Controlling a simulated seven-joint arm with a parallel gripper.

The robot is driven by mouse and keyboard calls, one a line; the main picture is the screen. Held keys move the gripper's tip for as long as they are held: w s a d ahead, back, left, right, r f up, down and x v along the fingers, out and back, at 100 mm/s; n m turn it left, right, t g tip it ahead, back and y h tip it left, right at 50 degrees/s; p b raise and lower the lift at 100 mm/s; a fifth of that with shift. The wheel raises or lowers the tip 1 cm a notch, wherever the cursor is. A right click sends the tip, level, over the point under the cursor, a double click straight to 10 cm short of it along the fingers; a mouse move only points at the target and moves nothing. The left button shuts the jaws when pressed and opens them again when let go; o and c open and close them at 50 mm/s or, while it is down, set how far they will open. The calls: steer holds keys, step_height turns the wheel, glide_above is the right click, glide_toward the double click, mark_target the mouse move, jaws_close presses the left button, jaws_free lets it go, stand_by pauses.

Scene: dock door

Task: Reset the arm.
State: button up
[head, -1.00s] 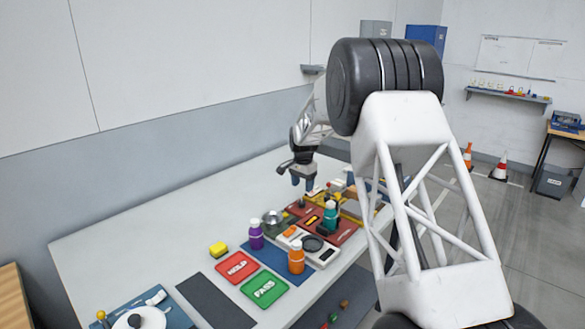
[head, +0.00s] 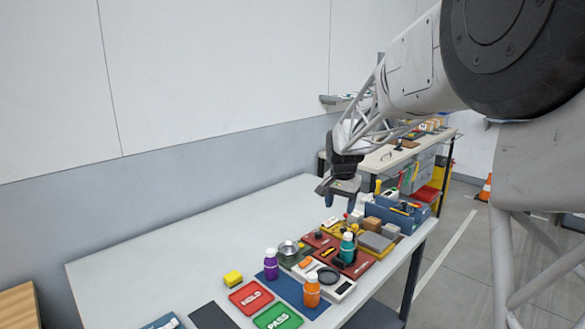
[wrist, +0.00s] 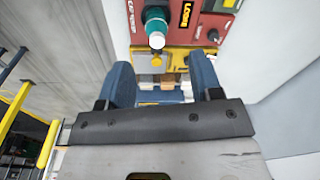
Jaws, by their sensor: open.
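My gripper (head: 341,198) hangs from my arm above the back part of the table, over the cluster of items. In the wrist view my gripper (wrist: 164,85) shows two blue fingers spread apart with nothing held between them. Below and beyond the fingers lie a teal bottle (wrist: 156,22) with a white cap and a red board (wrist: 181,30). The teal bottle (head: 347,248) also stands among the items in the head view. My gripper is apart from all of them.
A blue bin (head: 408,213) stands at the far end.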

steer(key=s+d+r+n, duration=0.15)
steer(key=s+r, duration=0.25)
steer(key=s, duration=0.7)
steer(key=s+d+f+n+t, duration=0.1)
steer(key=s+n, duration=0.1)
steer(key=s, duration=1.6)
steer(key=s+d+f+n, duration=0.2)
steer(key=s, duration=1.6)
steer(key=shift+f+t, duration=0.3)
steer(key=shift+t, duration=0.1)
steer(key=shift+n, duration=0.25)
